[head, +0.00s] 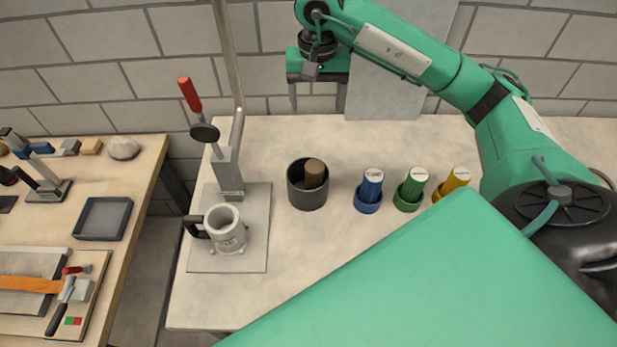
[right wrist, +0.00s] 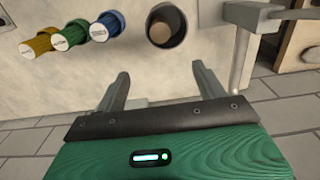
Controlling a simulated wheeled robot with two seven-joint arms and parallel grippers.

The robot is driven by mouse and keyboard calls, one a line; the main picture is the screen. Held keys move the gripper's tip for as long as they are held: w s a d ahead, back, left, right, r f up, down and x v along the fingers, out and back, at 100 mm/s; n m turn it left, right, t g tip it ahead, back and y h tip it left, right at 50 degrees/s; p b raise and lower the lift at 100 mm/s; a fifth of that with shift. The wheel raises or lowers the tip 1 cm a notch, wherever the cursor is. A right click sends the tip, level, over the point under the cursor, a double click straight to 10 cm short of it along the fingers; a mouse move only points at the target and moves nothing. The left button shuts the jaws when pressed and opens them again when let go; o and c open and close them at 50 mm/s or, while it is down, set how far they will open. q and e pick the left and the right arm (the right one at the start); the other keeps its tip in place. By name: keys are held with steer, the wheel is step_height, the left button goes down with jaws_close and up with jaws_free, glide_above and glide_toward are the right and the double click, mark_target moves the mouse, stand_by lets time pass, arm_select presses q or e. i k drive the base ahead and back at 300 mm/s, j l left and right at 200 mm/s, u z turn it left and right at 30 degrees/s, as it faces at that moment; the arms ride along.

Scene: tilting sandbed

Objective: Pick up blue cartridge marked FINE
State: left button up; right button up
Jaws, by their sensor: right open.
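The blue cartridge (head: 371,184) stands upright in a blue holder ring on the pale table, with a white label on top; the print is too small to read surely. It also shows in the right wrist view (right wrist: 106,26), at the upper left. A green cartridge (head: 413,184) and a yellow cartridge (head: 453,181) stand to its right in the head view. My right gripper (head: 320,97) is open and empty, raised near the back edge of the table, behind and left of the blue cartridge. Its open fingers show in the right wrist view (right wrist: 165,88). My left gripper is not in view.
A dark cup (head: 296,196) holding a brown cylinder stands left of the blue cartridge. Further left, a lever stand (head: 228,173) rises beside a metal mug (head: 226,232) on a plate. A wooden workbench (head: 140,165) stands at far left.

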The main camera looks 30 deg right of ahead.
mark_target(373, 177)
steer(key=k, duration=2)
